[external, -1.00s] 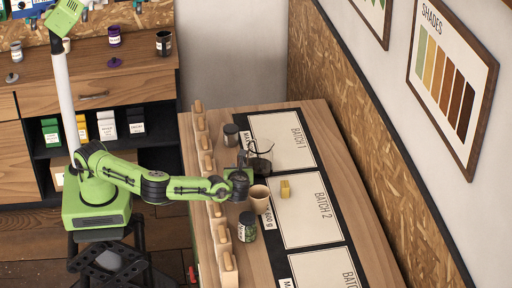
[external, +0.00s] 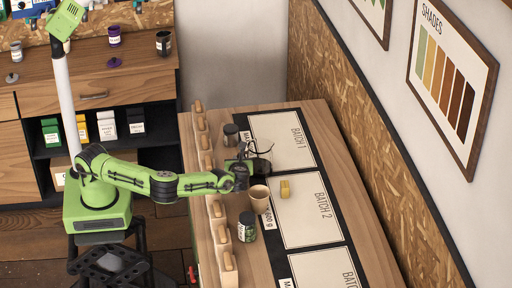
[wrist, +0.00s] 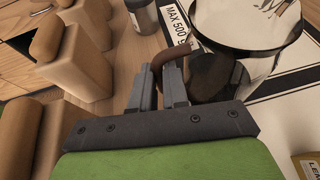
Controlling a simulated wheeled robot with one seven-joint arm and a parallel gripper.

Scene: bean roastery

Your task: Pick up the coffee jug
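My gripper (external: 250,165) is at the jug's left side. In the wrist view my gripper (wrist: 160,78) has its two fingers close together, one on each side of the handle, and looks shut on it. The gripper hides part of the handle and of the jug's lower body.
A tan cup (external: 259,199) stands just in front of the jug, with a yellow block (external: 285,189) beside it. A green-labelled jar (external: 247,228) is nearer, and a dark jar (external: 231,135) stands behind. Wooden scoop holders (external: 217,212) line the counter's left edge.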

